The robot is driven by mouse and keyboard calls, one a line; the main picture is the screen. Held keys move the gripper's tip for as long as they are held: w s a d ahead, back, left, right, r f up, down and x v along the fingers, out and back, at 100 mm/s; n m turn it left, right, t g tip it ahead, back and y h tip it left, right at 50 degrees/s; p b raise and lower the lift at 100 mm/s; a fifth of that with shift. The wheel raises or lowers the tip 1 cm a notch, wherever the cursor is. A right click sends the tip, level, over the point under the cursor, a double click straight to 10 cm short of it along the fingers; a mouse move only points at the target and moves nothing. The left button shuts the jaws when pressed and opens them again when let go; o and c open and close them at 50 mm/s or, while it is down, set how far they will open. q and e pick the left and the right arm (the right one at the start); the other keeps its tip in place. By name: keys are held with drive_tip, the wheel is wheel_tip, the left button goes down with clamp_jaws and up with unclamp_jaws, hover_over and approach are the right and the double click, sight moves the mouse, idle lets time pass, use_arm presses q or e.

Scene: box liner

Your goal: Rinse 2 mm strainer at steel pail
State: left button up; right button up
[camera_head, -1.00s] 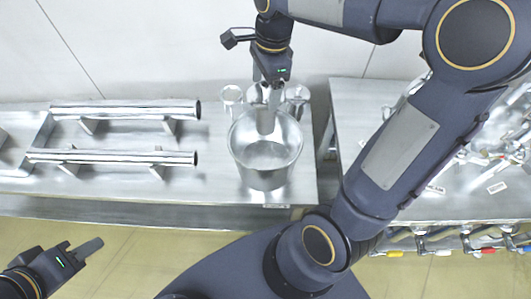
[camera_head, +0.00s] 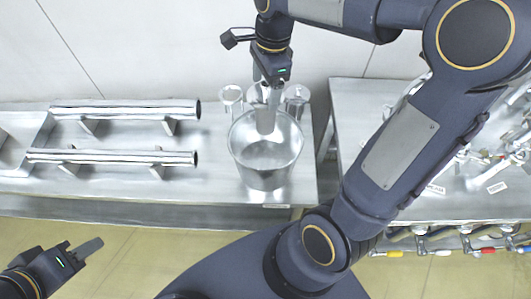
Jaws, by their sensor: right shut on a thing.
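The steel pail (camera_head: 265,178) stands upright near the right end of the left steel bench, its open top facing me. My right gripper (camera_head: 266,96) hangs over the pail's back rim, pointing down. It is shut on a narrow grey metal piece (camera_head: 266,120), probably the strainer, whose lower end is inside the pail's mouth. Its mesh size cannot be read, and the grip itself is partly hidden. My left gripper (camera_head: 88,248) is low at the left, over the floor, away from the pail. Its jaw gap cannot be made out.
Small metal cups stand behind the pail, one at left (camera_head: 231,96), one at right (camera_head: 297,95). Two steel tubes (camera_head: 125,109) (camera_head: 112,157) lie on supports left of it. A gap separates a second bench (camera_head: 355,110) with cluttered metal parts. Coloured-handled valves (camera_head: 465,240) line its front.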

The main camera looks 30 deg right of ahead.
drive_tip(key=shift+r, duration=0.1)
wheel_tip(320, 180, up, 4)
drive_tip(key=p, duration=0.4)
drive_tip(key=shift+a, duration=0.1)
idle(0.8)
